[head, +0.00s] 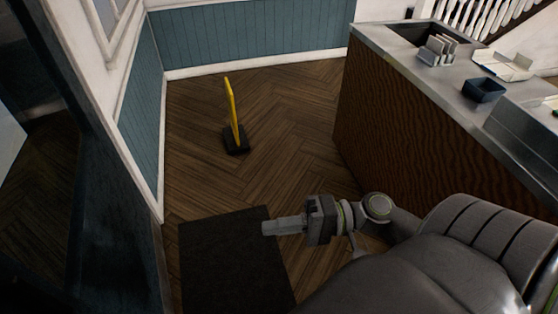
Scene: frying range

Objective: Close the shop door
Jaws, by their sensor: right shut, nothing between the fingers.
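What looks like the shop door (95,190) is the dark blue-grey framed panel along the left edge of the head view. Dark glass fills its left part, and floor boards show in it. Its handle and most of its outline are out of view or too dark to tell, so I cannot tell how far open it stands. My right gripper (267,228) points left over the dark floor mat, shut and empty. It is to the right of the panel, with a clear gap between them. My left gripper is not in view.
The dark mat (225,265) lies on the wood floor below my right gripper. A yellow floor sign (232,110) on a black base stands farther back. A wood-fronted counter (400,125) with a grey top runs along the right. The floor between is free.

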